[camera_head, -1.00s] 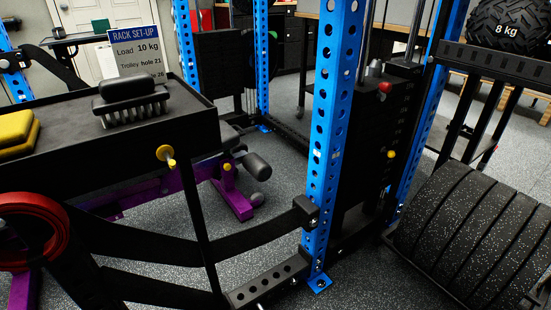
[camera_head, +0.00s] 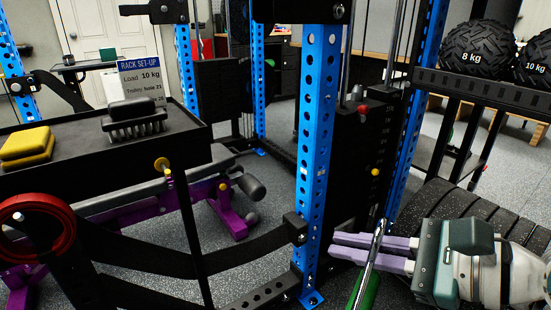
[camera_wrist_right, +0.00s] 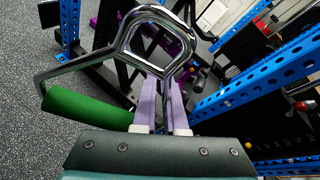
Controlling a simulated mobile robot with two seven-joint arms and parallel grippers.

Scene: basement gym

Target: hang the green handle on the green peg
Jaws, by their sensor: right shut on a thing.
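My right gripper (camera_head: 338,246) reaches in from the right, in front of the blue upright (camera_head: 316,150). It is shut on the green handle, whose green grip (camera_head: 365,290) hangs below the fingers, partly cut off by the picture's lower edge. In the right wrist view the purple fingers (camera_wrist_right: 159,102) are at the handle's bent chrome frame (camera_wrist_right: 122,45). The green grip (camera_wrist_right: 88,108) lies to the left of the fingers there. I cannot make out a green peg for certain in either view. My left gripper is not in view.
A black shelf (camera_head: 75,155) at left carries a brush (camera_head: 133,120), yellow blocks (camera_head: 27,146) and a sign (camera_head: 140,80). A red ring (camera_head: 37,215) hangs at lower left. A weight stack stands behind the upright. Black plates (camera_head: 470,208) and heavy balls (camera_head: 478,48) are at right.

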